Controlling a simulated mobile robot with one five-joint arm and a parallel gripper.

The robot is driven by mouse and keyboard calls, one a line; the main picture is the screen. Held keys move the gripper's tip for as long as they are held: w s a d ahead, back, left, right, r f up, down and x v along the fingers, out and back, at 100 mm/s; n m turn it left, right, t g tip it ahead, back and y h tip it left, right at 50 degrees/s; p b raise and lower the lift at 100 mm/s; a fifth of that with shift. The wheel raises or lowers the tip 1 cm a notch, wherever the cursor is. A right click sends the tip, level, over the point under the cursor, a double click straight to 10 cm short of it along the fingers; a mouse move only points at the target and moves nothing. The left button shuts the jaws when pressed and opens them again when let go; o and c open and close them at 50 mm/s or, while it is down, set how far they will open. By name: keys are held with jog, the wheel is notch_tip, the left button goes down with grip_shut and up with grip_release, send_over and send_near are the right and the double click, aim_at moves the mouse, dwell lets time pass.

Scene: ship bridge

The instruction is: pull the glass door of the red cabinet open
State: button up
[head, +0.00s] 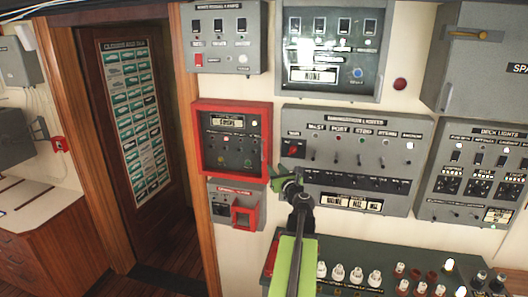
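The red cabinet (266,125) hangs on the wall left of centre in the head view. Its red frame surrounds a dark glass front with small lights and a label behind it. The glass door looks closed, lying flat in the frame. My gripper (277,180) is just right of and slightly below the cabinet's lower right corner, pointing left. I cannot tell whether it touches the cabinet, and its fingers are too small and dark to show whether they are open. The door's handle cannot be made out.
A grey box with a red bracket (245,215) is below the cabinet. A grey switch panel (355,158) is on the wall to the right, behind my arm. A console with knobs (345,275) stands at lower right. A wooden door (128,120) is at left.

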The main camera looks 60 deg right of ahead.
aim_at(262, 152)
jog(key=x, duration=1.6)
jog(key=shift+a, duration=0.1)
grip_shut()
dwell(0.5)
